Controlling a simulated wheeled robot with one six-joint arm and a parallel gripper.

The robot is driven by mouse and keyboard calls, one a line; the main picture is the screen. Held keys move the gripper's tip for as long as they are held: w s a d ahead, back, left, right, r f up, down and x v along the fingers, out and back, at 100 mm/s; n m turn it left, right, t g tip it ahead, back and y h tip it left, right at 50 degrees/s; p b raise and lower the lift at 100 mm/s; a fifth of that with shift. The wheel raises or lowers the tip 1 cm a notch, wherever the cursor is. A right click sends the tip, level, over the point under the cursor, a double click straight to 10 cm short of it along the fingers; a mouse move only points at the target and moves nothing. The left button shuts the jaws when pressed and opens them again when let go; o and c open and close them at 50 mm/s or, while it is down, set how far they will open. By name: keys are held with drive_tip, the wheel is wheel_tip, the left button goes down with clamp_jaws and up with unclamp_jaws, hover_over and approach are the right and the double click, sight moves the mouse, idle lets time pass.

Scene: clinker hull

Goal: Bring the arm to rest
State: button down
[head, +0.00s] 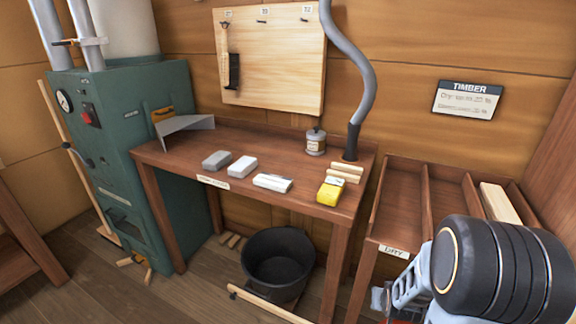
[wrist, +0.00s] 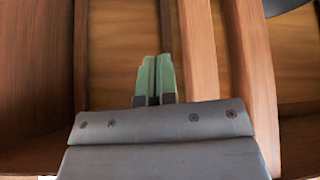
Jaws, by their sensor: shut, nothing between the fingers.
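My gripper (wrist: 156,78) shows in the wrist view with its two green fingers pressed together and nothing between them. It points toward wooden boards and panels, and I cannot tell how far off they are. In the head view my arm fills the lower right corner, in front of the timber rack (head: 395,215) marked DRY. The fingers cannot be made out in the head view.
A workbench (head: 240,145) holds grey and white blocks, a yellow block (head: 331,191) and a small jar (head: 316,141). A black bucket (head: 278,262) stands below. A grey hose (head: 357,65) rises from the bench. A green machine (head: 135,115) stands left.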

drive_tip(key=s+a+r+n+g+p, duration=0.1)
drive_tip(key=s+a+r+p, duration=0.2)
drive_tip(key=r, duration=0.9)
drive_tip(key=s+a+r+n+g+y+p, duration=0.1)
drive_tip(key=s+a+r+p, duration=0.2)
drive_tip(key=r+p, duration=0.4)
drive_tip(key=s+a+r+y+p, duration=0.1)
drive_tip(key=s+a+r+p, duration=0.2)
drive_tip(key=r, duration=1.4)
drive_tip(key=shift+s+a+r+n+g+p, duration=0.4)
drive_tip(key=shift+a+p, duration=0.65)
drive_tip(key=shift+a, duration=0.2)
